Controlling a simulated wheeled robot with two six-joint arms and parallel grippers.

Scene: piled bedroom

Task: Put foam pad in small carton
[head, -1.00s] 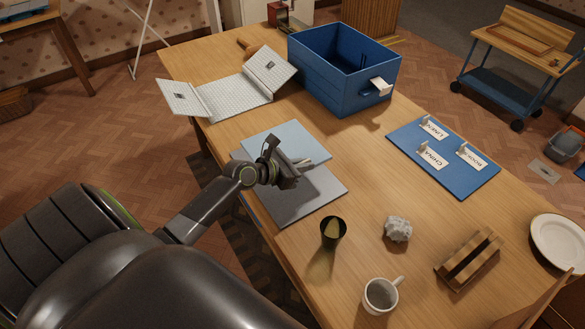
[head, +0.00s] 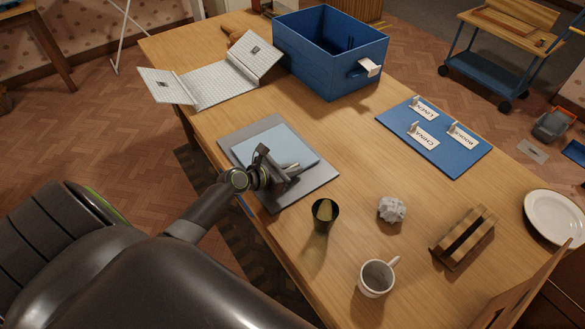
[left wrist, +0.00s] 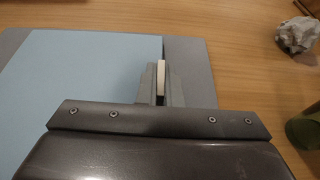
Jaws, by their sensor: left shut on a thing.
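A flat light blue sheet, which looks like the foam pad (head: 286,146), is over the grey square board (head: 323,175) at the table's near left edge. It fills much of the left wrist view (left wrist: 85,70). My left gripper (head: 275,172) is shut at the pad's edge; its fingers show close together in the left wrist view (left wrist: 160,85), with a pale strip between them. I cannot tell whether the pad touches the board. I cannot make out a small carton for certain; a brown panel (head: 530,290) shows in the bottom right corner. My right gripper is out of view.
A deep blue bin (head: 325,70) and a folded white textured sheet (head: 220,88) stand behind. A dark cup (head: 325,213), crumpled paper (head: 391,209), a white mug (head: 376,278) and a wooden rack (head: 463,237) are to the right. A blue labelled board (head: 440,150) lies beyond.

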